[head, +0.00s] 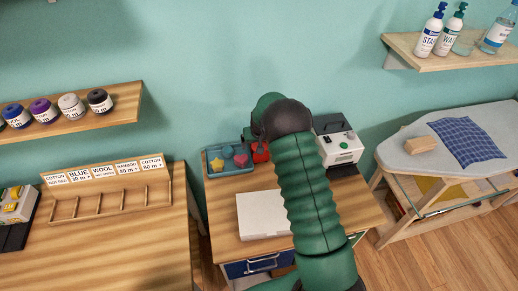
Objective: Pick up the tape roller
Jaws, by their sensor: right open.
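My right arm comes up from the bottom and covers the middle of the small desk. My right gripper (251,134) is at its far end, mostly hidden behind my dark wrist joint, above the back of the desk. A red object (261,153) shows just below it, beside the blue tray, partly covered by my arm. It may be the tape roller, but too little shows to be sure. I cannot tell whether the gripper touches it. My left gripper is out of view.
A blue tray (214,174) with a yellow star and other shapes stands at the desk's left. A white board (262,215) lies in front. A white-topped machine (340,148) stands right of my arm. An ironing board (440,168) is farther right, a divided wooden rack (110,203) left.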

